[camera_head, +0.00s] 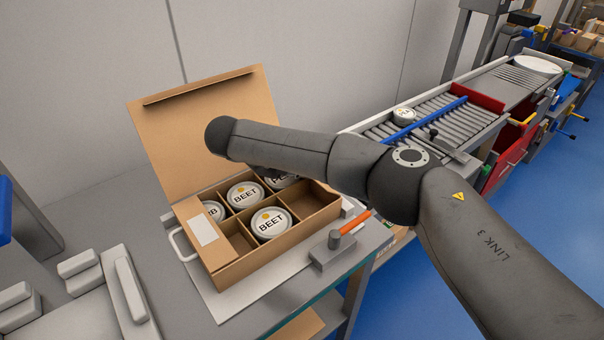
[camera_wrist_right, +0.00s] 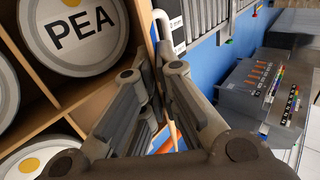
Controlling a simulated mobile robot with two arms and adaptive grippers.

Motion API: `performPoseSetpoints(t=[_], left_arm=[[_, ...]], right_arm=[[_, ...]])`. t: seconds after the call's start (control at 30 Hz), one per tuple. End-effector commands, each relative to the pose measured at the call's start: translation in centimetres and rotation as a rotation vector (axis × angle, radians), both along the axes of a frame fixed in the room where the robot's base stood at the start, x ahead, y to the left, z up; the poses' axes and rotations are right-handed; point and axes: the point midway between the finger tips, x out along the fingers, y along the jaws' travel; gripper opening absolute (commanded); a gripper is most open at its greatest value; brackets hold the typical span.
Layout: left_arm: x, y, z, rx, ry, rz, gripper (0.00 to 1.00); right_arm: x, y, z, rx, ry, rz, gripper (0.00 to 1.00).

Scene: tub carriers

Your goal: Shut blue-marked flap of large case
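The large case (camera_head: 235,275) is a cardboard box on the grey bench in the head view. Its big back flap (camera_head: 180,135) stands up and open; no blue mark shows on it. A white label (camera_head: 202,231) is on the left part of the case. Inside are white tubs marked BEET (camera_head: 271,223) and others, between dividers. A PEA tub (camera_wrist_right: 80,30) shows close by in the right wrist view. My right arm reaches over the case and hides its back right part. My right gripper (camera_wrist_right: 153,75) is beside the case wall, its fingers drawn together, apparently empty. My left gripper is out of view.
A grey block with an orange handle (camera_head: 352,225) stands right of the case. A roller conveyor (camera_head: 450,115) with a tub runs behind my right arm. Grey padded blocks (camera_head: 80,265) lie left. Blue floor is open at the right.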

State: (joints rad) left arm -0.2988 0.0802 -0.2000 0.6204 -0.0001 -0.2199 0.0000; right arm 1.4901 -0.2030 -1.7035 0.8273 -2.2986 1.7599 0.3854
Motion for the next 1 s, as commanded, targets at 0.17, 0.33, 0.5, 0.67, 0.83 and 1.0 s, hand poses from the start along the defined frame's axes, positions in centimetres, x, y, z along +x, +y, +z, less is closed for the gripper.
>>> performPoseSetpoints(t=[0.17, 0.33, 0.5, 0.67, 0.83, 1.0], left_arm=[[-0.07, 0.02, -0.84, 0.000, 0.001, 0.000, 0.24], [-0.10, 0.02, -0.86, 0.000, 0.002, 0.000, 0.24], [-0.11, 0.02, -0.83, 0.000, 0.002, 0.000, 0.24], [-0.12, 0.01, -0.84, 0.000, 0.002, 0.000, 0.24], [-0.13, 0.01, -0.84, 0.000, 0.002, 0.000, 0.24], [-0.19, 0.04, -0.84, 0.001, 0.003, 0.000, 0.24]], right_arm=[[-0.10, 0.13, -0.23, -0.025, -0.018, 0.001, 0.00], [-0.11, 0.13, -0.13, -0.031, -0.022, 0.001, 0.00], [-0.11, 0.13, -0.10, -0.030, -0.021, 0.001, 0.00], [-0.09, 0.13, -0.11, -0.030, -0.021, 0.001, 0.13], [-0.09, 0.12, -0.11, -0.030, -0.021, 0.001, 0.24], [-0.09, 0.12, -0.12, -0.030, -0.021, 0.001, 0.24]])
